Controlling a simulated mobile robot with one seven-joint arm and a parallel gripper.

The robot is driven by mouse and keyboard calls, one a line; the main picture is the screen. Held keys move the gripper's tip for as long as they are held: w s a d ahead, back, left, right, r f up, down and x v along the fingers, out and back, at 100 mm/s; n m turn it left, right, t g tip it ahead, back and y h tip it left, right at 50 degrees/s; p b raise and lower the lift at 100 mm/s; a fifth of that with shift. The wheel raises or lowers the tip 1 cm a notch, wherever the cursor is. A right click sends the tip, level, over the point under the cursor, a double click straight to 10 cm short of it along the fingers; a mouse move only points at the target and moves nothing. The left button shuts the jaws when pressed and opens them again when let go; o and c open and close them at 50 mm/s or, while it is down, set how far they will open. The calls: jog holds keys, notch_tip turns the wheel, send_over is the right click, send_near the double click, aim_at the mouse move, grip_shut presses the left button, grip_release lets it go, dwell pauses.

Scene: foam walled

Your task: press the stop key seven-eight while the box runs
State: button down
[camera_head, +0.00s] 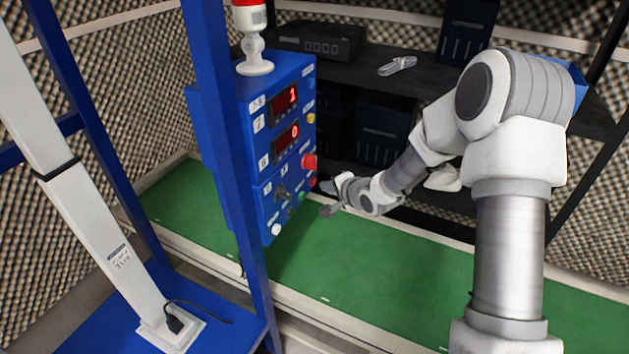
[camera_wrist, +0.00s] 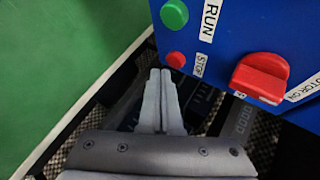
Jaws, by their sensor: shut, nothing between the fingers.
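The blue control box (camera_head: 262,190) has two red displays, the upper (camera_head: 284,103) reading 1 and the lower (camera_head: 286,140) reading 0. In the wrist view, a small red button (camera_wrist: 176,60) sits beside a STOP label (camera_wrist: 199,65), and a green button (camera_wrist: 174,14) beside a RUN label (camera_wrist: 210,20). My gripper (camera_wrist: 160,72) is shut and empty. Its fingertips appear just below the red STOP button in the wrist view; I cannot tell the depth gap. In the head view my gripper (camera_head: 328,208) is right of the box's lower front.
A large red knob (camera_wrist: 262,78) stands out from the box right of the STOP button. A blue frame post (camera_head: 228,150) crosses before the box. A red-and-white lamp (camera_head: 252,40) stands on top. A dark shelf (camera_head: 350,70) is behind; the green floor (camera_head: 400,260) is clear.

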jog(key=shift+s+d+p, duration=0.3)
jog(key=shift+d+p, duration=0.1)
jog(key=shift+d, duration=0.35)
jog(key=shift+s+d+p, duration=0.35)
jog(key=shift+d, duration=0.45)
jog(key=shift+s+d+p, duration=0.3)
jog(key=shift+d+p, duration=0.1)
jog(key=shift+d, duration=0.35)
